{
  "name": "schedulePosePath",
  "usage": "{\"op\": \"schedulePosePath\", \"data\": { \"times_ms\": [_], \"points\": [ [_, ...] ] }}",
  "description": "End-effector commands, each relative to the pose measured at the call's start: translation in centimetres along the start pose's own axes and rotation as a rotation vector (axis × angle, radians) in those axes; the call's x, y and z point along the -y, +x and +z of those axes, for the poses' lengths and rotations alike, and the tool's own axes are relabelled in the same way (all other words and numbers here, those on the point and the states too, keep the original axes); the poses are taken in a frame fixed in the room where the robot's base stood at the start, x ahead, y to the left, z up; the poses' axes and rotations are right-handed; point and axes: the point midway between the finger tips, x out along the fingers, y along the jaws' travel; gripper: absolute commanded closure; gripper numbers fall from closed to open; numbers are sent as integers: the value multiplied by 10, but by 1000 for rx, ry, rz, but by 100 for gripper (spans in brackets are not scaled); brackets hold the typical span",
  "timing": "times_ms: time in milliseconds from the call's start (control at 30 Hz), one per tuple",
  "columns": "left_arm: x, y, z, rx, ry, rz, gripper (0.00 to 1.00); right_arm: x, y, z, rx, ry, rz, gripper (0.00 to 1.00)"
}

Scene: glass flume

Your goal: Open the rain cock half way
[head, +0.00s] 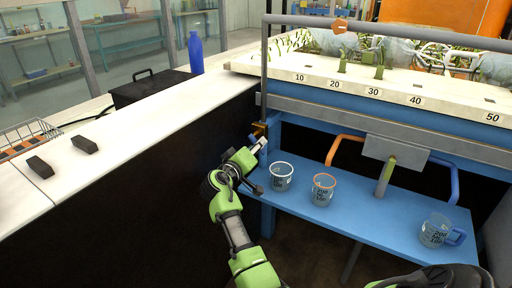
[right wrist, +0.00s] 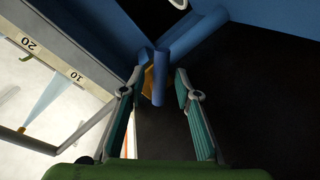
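A small brass cock (head: 259,130) with a blue lever (head: 263,141) sits low at the left end of the flume, below the upright grey pipe (head: 265,65). I take it for the rain cock; no label on it is readable. In the right wrist view the blue lever (right wrist: 160,78) stands between the fingertips, with the brass body (right wrist: 148,80) behind it. My right gripper (right wrist: 159,76) is open around the lever, with gaps on both sides. In the head view the right gripper (head: 255,168) is just below the cock. My left gripper is not in view.
The flume (head: 340,85) holds plants behind a numbered scale. On the blue shelf (head: 345,215) stand a white-rimmed cup (head: 281,177), an orange-rimmed cup (head: 321,190) and a blue-handled jug (head: 437,230). A white counter (head: 150,115) with a blue bottle (head: 195,53) lies left.

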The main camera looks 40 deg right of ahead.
Motion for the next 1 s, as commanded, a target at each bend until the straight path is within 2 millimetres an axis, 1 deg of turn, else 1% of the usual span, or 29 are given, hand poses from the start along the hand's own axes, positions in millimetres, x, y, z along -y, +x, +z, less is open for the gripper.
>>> {"op": "schedulePosePath", "data": {
  "times_ms": [300, 400, 567, 1000],
  "points": [
    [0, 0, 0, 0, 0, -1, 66, 1, -51, 0, -1, 0, -2, 70],
    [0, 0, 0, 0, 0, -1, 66, 1, -62, 0, -1, 1, -1, 70],
    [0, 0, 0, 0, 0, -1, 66, 0, -70, 0, -1, 0, 0, 70],
    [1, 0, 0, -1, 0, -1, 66, 0, -70, 0, -1, 0, 0, 70]
  ]
}}
